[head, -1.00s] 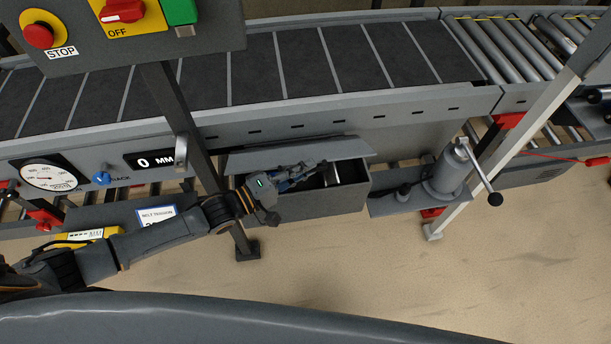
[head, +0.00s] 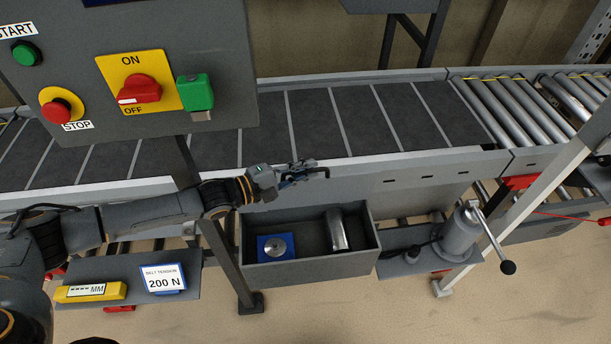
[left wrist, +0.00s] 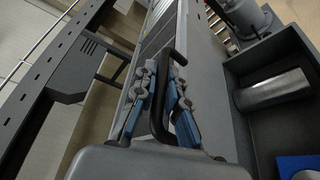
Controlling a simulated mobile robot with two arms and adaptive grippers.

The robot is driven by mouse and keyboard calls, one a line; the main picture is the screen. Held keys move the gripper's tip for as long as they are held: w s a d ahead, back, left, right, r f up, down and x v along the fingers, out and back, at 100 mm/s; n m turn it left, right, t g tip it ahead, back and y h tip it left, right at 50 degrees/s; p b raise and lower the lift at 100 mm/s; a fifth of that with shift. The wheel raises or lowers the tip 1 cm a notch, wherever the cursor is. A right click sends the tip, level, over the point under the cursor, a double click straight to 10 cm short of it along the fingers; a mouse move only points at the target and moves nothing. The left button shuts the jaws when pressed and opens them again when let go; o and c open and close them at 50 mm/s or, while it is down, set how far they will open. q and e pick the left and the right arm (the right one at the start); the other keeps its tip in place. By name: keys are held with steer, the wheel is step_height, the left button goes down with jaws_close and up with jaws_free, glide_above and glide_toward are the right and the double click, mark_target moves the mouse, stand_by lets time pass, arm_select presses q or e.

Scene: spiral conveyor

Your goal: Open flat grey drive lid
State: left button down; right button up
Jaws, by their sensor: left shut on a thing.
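The flat grey drive lid (head: 345,190) stands raised, about upright, at the back edge of the grey drive box (head: 310,268). It is hard to tell from the grey conveyor side behind it. The box is uncovered. It holds a silver cylinder (head: 338,230) and a blue block with a round metal disc (head: 275,246). My left gripper (head: 312,172) is above the box's back edge. In the left wrist view its blue fingers (left wrist: 165,100) are shut on a black bar handle (left wrist: 158,105). My right gripper is out of view.
A control panel (head: 130,40) with a red switch and buttons hangs at the upper left on a dark post (head: 230,265). A crank unit (head: 462,235) stands right of the box. The belt (head: 340,115) runs behind. The floor in front is clear.

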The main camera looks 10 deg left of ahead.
arm_select(q)
steer(key=shift+w+a+r, duration=0.2)
steer(key=shift+w+r, duration=0.05)
steer(key=shift+w, duration=0.45)
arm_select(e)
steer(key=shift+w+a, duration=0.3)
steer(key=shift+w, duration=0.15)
arm_select(q)
steer(key=c, duration=1.4)
jaws_free()
steer(key=shift+o, duration=0.2)
steer(key=shift+s+f, duration=0.1)
steer(key=shift+a, duration=0.1)
steer(key=v, duration=1.1)
steer(key=shift+s+a, duration=0.25)
steer(key=shift+s, duration=0.1)
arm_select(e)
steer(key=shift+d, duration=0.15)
